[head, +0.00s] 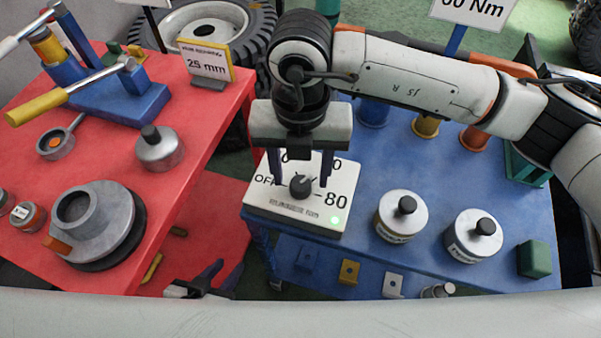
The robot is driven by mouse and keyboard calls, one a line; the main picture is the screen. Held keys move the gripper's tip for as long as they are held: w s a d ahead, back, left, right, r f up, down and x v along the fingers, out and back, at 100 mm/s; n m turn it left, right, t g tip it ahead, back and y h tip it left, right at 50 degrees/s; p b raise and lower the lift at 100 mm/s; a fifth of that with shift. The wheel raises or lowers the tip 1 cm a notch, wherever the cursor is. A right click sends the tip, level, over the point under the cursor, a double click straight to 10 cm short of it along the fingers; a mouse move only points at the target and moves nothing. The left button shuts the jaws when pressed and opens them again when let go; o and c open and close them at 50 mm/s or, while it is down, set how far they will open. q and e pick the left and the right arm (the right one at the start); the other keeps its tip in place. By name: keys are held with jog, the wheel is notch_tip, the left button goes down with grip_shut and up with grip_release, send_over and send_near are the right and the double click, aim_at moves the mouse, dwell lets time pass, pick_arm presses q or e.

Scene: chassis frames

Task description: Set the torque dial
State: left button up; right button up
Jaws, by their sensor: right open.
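The torque dial is a white box (264,204) at the front left of the blue table, with a black knob (301,187) on top. Its face reads OFF and 80, with other numbers partly hidden behind my gripper, and a green light glows at its lower right. My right gripper (300,180) is open and points down, one finger on each side of the knob, apparently not touching it. Which mark the knob points to is unclear. My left gripper (222,277) is low between the tables, its fingers apart and empty. A sign (474,10) at top right, cut off, appears to read 60 Nm.
Tyres stand behind.

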aim_at(301, 187)
jog(key=shift+f, duration=1.1)
jog(key=c, duration=1)
